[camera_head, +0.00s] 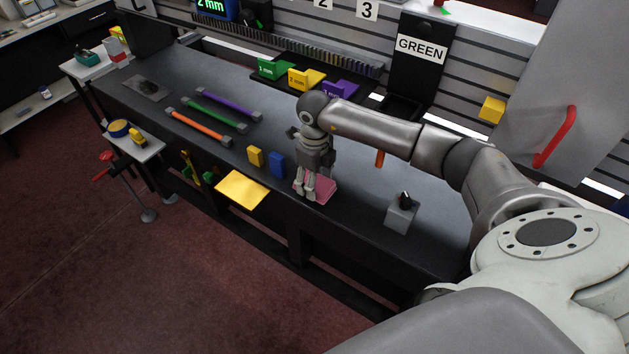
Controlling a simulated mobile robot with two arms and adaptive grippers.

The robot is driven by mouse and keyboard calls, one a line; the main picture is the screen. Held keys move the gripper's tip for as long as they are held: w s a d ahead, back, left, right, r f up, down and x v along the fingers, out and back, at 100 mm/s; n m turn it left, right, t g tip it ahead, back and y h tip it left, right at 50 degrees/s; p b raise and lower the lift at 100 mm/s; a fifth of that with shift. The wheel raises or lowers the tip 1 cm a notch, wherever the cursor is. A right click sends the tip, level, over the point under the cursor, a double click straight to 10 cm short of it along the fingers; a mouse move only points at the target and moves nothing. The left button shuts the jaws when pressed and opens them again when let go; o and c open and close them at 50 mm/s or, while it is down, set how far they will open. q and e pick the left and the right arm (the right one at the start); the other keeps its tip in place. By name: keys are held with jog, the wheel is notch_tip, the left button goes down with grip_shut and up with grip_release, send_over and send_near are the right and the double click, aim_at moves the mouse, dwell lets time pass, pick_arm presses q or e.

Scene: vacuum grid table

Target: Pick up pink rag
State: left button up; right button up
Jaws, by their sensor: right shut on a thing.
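The pink rag (325,188) lies at the front edge of the dark table (350,222), right of the blue block. My right gripper (307,196) points down over it from above. Its fingers are at the rag's left part and are shut on it. The fingers and wrist hide part of the rag. The rag still appears to be at table height; I cannot tell whether it is lifted. My left gripper is not in view.
A yellow block (255,156) and a blue block (277,165) stand left of the gripper. A yellow sheet (242,189) is at the front edge. A grey box with a black knob (401,214) stands to the right. Purple, green and orange bars (199,126) lie further left.

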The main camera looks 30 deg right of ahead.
jog(key=s+r+p, duration=0.1)
jog(key=r+p, duration=0.1)
jog(key=r, duration=0.1)
jog(key=s+r+p, duration=0.2)
jog(key=r+p, duration=0.1)
jog(key=s+r+p, duration=0.2)
jog(key=p, duration=0.1)
jog(key=shift+a+r, duration=0.25)
jog(key=shift+r, duration=0.15)
jog(key=s+a+r+p, duration=0.1)
jog(key=s+r+p, duration=0.2)
jog(key=s, duration=0.6)
jog(key=shift+a, duration=0.15)
